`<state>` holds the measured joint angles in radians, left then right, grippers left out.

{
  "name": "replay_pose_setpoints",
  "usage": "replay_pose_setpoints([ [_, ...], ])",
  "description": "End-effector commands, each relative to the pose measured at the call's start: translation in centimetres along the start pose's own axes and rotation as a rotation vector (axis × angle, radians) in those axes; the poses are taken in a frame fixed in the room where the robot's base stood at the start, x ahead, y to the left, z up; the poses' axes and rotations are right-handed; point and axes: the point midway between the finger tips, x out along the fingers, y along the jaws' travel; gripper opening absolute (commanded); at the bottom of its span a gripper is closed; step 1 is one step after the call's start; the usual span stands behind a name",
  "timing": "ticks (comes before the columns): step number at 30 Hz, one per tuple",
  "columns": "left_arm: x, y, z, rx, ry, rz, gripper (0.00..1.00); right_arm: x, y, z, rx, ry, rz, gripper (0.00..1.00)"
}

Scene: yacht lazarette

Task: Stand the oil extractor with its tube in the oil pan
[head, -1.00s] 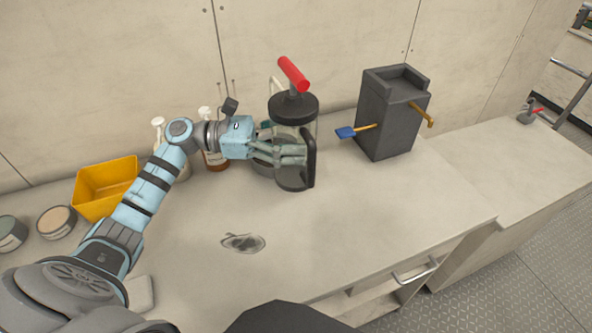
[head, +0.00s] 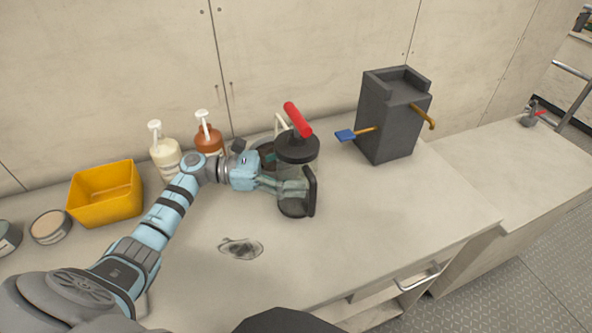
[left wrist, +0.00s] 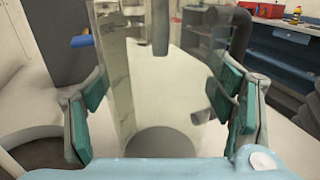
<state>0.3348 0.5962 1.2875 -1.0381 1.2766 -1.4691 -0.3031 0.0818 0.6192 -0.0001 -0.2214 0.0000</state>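The oil extractor has a clear body (head: 297,176), a black lid, a black side handle and a red grip (head: 298,119). It stands roughly upright over the counter; I cannot tell whether its base touches. A pale tube (head: 281,123) loops behind its lid. My left gripper (head: 290,188) is shut around the clear body from the left. In the left wrist view the finger pads lie on both sides of the clear body (left wrist: 160,95). A dark round vessel (head: 266,152), seemingly the oil pan, is just behind the extractor and partly hidden. My right gripper is not in view.
A dark grey block-like unit (head: 388,118) with a blue-ended lever stands to the right. Two pump bottles (head: 165,158), a yellow bin (head: 105,193) and round tins (head: 50,226) line the left. A dark stain (head: 241,248) marks the counter. Its right front is clear.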

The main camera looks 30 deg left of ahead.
Motion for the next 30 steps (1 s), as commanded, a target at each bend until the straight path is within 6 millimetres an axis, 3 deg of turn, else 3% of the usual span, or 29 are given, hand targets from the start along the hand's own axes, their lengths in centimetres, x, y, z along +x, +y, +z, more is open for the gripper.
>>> replay_pose_setpoints([
  [3,0.0,0.0,0.1,0.0,0.0,0.0,0.93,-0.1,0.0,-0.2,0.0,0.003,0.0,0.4],
  [14,0.0,0.0,0.7,0.0,0.0,0.0,0.93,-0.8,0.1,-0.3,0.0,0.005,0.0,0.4],
  [24,-6.7,0.0,0.1,-0.001,0.003,0.001,0.93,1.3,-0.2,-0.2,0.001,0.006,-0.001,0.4],
  [30,-7.5,0.0,0.5,0.001,-0.001,0.0,0.93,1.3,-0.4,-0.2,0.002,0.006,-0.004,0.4],
])
